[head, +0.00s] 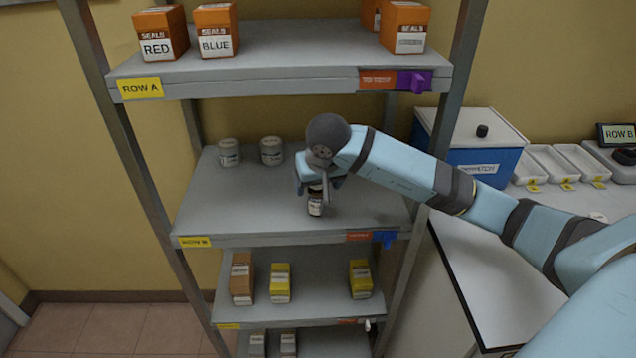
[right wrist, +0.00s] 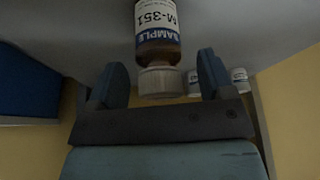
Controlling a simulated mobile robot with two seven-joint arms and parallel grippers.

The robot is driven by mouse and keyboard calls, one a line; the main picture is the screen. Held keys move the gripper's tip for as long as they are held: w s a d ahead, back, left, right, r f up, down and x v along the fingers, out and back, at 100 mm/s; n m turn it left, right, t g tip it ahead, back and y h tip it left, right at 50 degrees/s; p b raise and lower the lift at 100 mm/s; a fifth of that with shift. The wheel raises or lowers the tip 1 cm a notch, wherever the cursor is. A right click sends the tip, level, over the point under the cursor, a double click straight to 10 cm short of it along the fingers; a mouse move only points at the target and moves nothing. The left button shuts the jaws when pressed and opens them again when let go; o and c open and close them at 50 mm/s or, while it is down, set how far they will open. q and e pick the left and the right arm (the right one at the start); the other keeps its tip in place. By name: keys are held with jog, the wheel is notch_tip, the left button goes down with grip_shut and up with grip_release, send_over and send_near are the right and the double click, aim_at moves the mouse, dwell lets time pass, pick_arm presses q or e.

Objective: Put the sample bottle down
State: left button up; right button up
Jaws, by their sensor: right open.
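The sample bottle (head: 316,205) is small and dark with a white and blue label. It stands upright on the ROW B shelf (head: 225,215), near the front edge. In the right wrist view the sample bottle (right wrist: 158,38) shows upside down, with "SAMPLE M-351" on its label and a pale cap. My right gripper (head: 318,187) is over the bottle. Its blue fingers are open (right wrist: 160,76), one on each side of the cap, with a visible gap on both sides. My left gripper is not in view.
Two grey jars (head: 271,151) stand further back on the same shelf. The upper ROW A shelf (head: 280,70) with orange SEALS boxes (head: 216,30) is above. Yellow boxes (head: 281,282) sit below. A blue and white box (head: 475,150) and white trays (head: 580,160) are at right.

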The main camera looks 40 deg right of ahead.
jog(key=v, duration=0.7)
dwell(0.4)
